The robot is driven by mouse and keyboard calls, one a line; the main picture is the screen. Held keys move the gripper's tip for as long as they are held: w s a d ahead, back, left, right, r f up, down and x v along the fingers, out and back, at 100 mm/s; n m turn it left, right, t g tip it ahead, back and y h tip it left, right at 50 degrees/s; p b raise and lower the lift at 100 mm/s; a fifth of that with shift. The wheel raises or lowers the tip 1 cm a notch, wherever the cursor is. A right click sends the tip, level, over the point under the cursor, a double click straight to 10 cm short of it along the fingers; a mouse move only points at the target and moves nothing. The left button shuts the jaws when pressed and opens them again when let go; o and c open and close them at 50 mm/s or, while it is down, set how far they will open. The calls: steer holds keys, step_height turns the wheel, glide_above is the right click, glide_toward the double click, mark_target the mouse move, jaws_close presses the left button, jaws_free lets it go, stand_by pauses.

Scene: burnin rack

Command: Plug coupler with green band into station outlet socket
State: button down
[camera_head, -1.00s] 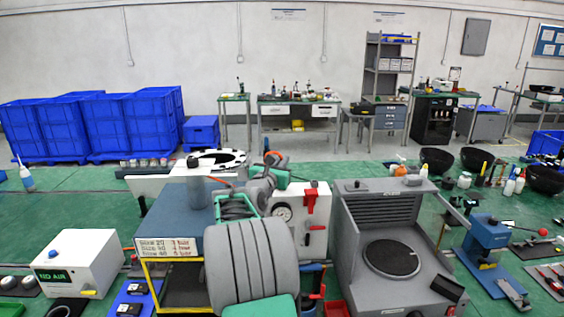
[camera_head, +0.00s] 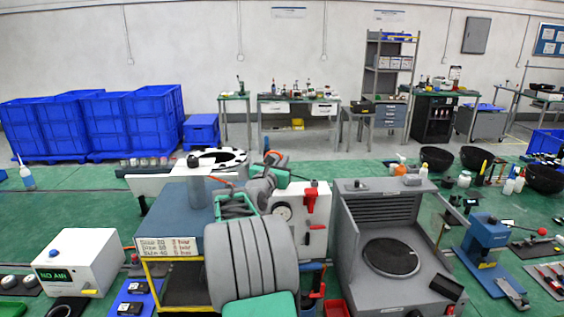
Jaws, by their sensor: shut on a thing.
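My grey and green arm fills the lower middle and folds away from the camera. Its far end lies among grey, green and orange parts around the middle, where I cannot make out the fingertips of my gripper or what is between them. I cannot pick out the coupler with the green band. The station's outlet socket cannot be made out either. A white panel (camera_head: 318,240) with a round gauge (camera_head: 283,212) and a red handle (camera_head: 311,199) stands just right of my arm. A thin orange hose (camera_head: 221,180) runs beside a grey cylinder (camera_head: 196,191) toward my arm.
A white box reading NO AIR (camera_head: 75,262) stands at left. A pressure sign (camera_head: 166,247) is on a yellow-framed stand (camera_head: 150,275). A grey machine with a round dark plate (camera_head: 391,257) and a blue press (camera_head: 484,243) stand at right.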

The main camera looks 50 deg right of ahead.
steer(key=shift+f+b, duration=0.6)
steer(key=shift+f, duration=0.65)
steer(key=c, duration=1.5)
jaws_free()
steer(key=b+v, duration=0.2)
steer(key=v, duration=0.5)
steer(key=shift+a, duration=0.4)
